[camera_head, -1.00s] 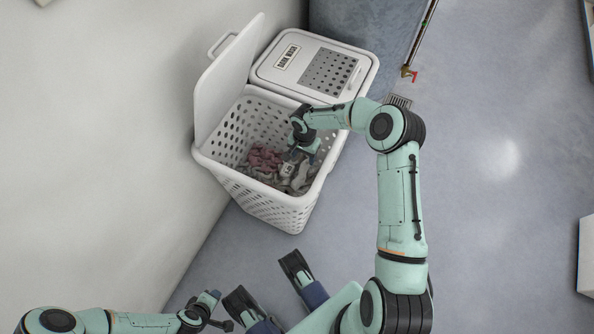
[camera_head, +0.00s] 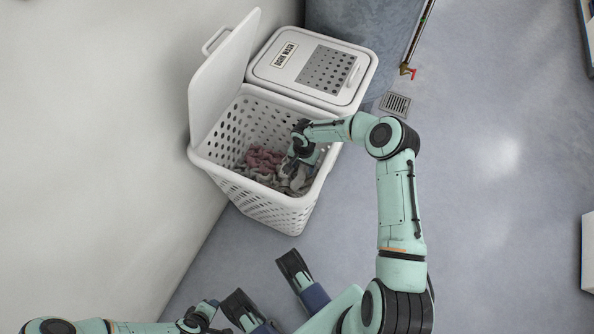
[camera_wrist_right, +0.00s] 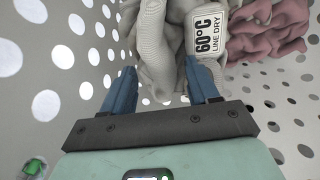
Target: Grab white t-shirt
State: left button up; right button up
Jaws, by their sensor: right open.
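A crumpled off-white garment (camera_head: 297,178) lies in the open white basket (camera_head: 250,210); it looks like the white t-shirt. My right gripper (camera_head: 303,158) is down inside the basket. Its blue fingers (camera_wrist_right: 161,78) are apart, with the cloth's lower edge between and just beyond the tips. Part of the garment is hidden by my right gripper in the head view. My left gripper (camera_head: 205,310) is at the bottom left, far from the basket; its jaws are unclear.
A pink garment (camera_head: 262,160) lies beside the pale cloth, also in the right wrist view (camera_wrist_right: 270,35). The perforated basket walls surround my right gripper. The raised lid (camera_head: 222,80) stands at the left. A closed "DARK WASH" hamper (camera_head: 345,92) is behind.

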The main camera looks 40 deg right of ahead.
jog(key=shift+f, duration=0.25)
dwell(0.4)
grip_shut()
